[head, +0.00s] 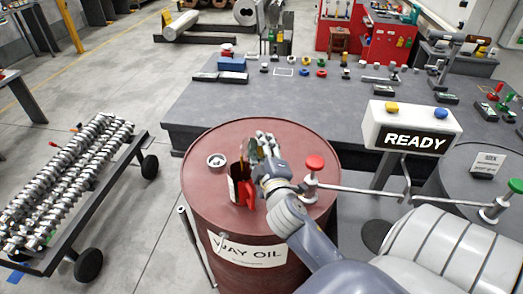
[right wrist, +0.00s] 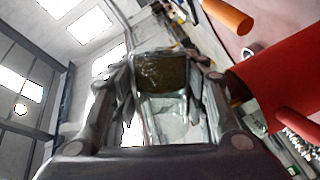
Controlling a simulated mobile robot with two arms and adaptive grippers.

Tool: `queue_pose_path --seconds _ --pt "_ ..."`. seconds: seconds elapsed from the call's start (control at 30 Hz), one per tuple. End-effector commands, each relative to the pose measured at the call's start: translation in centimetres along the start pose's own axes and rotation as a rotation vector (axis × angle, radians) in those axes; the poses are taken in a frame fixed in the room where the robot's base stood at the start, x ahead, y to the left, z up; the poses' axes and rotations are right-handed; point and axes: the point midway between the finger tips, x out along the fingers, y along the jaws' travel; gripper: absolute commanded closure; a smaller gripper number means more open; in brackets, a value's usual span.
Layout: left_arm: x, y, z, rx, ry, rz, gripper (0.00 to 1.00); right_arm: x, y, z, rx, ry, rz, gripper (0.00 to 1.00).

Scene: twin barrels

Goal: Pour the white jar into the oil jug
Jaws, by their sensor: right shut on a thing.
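The red oil jug (head: 246,191) stands on top of the red barrel near its middle; its dark opening faces up. My right gripper (head: 264,148) is just behind and above the jug, coming in from the right. In the right wrist view, its fingers are shut on a pale, glassy jar (right wrist: 163,120) with brown stuff at its far end (right wrist: 161,73). The jug's red side (right wrist: 290,75) fills the right of that view, close to the jar. The hand mostly hides the jar in the head view. I cannot tell its exact tilt or whether anything flows. My left gripper is not in view.
The barrel (head: 205,205) is labelled WAY OIL. A small round container (head: 217,160) sits left of the jug. Behind are a READY sign (head: 412,130) and a grey bench (head: 300,105) with small parts.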

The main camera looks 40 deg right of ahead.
Motion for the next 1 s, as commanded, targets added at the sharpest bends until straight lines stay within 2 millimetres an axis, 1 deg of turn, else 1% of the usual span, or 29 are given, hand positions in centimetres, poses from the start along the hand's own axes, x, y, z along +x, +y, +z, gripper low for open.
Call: queue_pose_path --seconds 0.2,0.9,1.0 --pt "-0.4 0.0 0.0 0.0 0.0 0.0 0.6 -0.1 0.7 -0.4 -0.117 -0.002 0.018 0.84" --pt "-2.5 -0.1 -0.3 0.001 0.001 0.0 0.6 -0.3 1.9 -1.7 -0.425 -0.009 0.065 0.84" --pt "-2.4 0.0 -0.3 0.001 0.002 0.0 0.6 -0.3 1.8 -1.6 -0.433 -0.01 0.067 0.84"
